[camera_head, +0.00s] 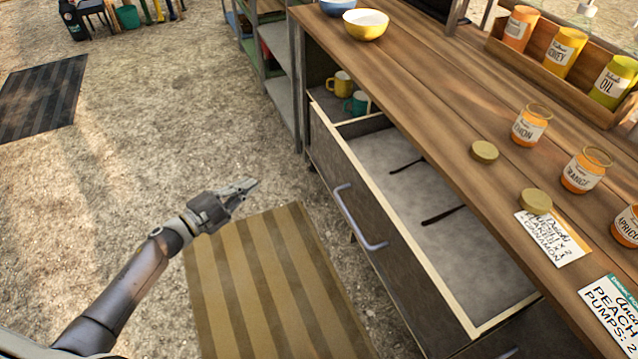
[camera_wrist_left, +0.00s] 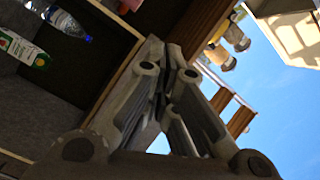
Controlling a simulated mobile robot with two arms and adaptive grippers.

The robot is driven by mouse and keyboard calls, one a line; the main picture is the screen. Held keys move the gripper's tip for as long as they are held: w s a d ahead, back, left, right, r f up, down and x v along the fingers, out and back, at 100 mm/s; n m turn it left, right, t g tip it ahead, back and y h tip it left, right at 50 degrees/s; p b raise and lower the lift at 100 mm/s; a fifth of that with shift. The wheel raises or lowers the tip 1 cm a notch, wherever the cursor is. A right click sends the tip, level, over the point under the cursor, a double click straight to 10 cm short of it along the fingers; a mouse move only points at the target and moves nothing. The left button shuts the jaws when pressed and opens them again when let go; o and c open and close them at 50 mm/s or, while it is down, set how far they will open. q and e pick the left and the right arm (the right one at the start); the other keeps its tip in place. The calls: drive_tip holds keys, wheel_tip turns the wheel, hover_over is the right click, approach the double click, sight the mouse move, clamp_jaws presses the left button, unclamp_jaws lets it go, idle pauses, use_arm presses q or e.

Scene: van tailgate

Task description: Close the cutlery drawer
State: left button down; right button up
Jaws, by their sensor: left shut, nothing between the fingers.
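The cutlery drawer (camera_head: 398,228) is pulled out below the wooden counter in the head view. Its dark front carries a curved metal handle (camera_head: 357,219). Two thin dark items (camera_head: 441,215) lie on its grey bottom. My left gripper (camera_head: 254,184) is shut and empty, in front of the drawer and to the left of the handle, apart from it. In the left wrist view its closed fingers (camera_wrist_left: 165,84) show in front of a dark open compartment and a wooden edge. My right gripper is not in view.
A striped mat (camera_head: 255,285) lies on the ground before the drawer. The counter (camera_head: 430,85) holds bowls (camera_head: 366,24), jars (camera_head: 529,125), lids and cards. Mugs (camera_head: 340,83) stand in the cubby behind the drawer. Shelves (camera_head: 275,55) stand beyond it. Open ground lies left.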

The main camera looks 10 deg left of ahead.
use_arm(q)
drive_tip(key=s+d+r+m+g+h+b, duration=0.2)
drive_tip(key=d+r+m+g+h+b, duration=0.3)
drive_tip(key=m, duration=0.5)
drive_tip(key=b, duration=0.1)
approach(330, 160)
drive_tip(key=shift+h, duration=0.4)
drive_tip(key=x, duration=0.6)
drive_tip(key=shift+w+a+f, duration=0.1)
drive_tip(key=shift+w+f, duration=0.05)
drive_tip(key=shift+f, duration=0.15)
drive_tip(key=shift+w+d, duration=0.4)
drive_tip(key=shift+d, duration=0.1)
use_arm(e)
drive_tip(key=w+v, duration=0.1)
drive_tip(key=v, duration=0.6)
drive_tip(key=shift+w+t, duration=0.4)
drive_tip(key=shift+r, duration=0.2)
